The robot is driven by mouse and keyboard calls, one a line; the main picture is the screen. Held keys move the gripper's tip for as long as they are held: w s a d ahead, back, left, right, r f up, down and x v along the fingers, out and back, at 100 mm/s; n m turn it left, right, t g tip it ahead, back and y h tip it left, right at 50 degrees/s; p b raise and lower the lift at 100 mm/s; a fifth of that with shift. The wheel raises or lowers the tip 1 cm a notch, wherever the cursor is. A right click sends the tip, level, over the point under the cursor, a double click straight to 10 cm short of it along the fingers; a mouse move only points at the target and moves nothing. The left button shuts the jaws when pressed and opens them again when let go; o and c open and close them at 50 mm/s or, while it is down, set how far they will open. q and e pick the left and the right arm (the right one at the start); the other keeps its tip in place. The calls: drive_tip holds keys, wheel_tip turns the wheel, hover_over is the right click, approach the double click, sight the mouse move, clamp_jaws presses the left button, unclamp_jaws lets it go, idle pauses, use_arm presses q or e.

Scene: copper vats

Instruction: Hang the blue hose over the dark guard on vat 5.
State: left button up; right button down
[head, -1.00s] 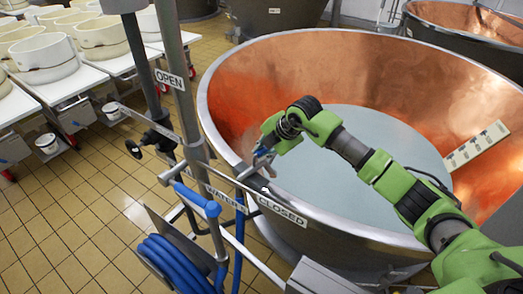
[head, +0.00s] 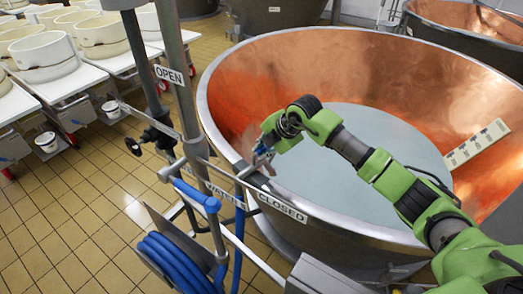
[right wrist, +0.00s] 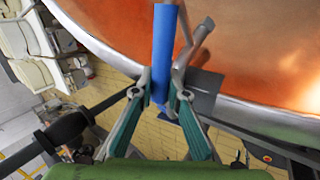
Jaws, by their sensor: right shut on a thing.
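The copper-lined vat (head: 300,48) fills the middle of the head view; no number is readable on it. My right gripper (head: 262,160) is over its near left rim. In the right wrist view this gripper (right wrist: 160,98) is shut on the blue hose (right wrist: 165,45), which passes between its fingers. A dark guard (right wrist: 204,92) covers a short part of the rim, just right of the fingers. The hose is beside it, and I cannot tell whether they touch. More blue hose (head: 172,262) lies coiled at the lower left. My left gripper is not in view.
A CLOSED sign (head: 282,208) is near the rim. White tables (head: 55,88) with tubs stand at the back left. Tiled floor (head: 80,210) lies clear between.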

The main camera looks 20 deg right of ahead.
drive_tip(key=shift+f, duration=0.1)
drive_tip(key=c, duration=1.9)
unclamp_jaws()
drive_tip(key=shift+s+f, duration=0.1)
drive_tip(key=shift+f, duration=0.05)
drive_tip(key=v, duration=1.2)
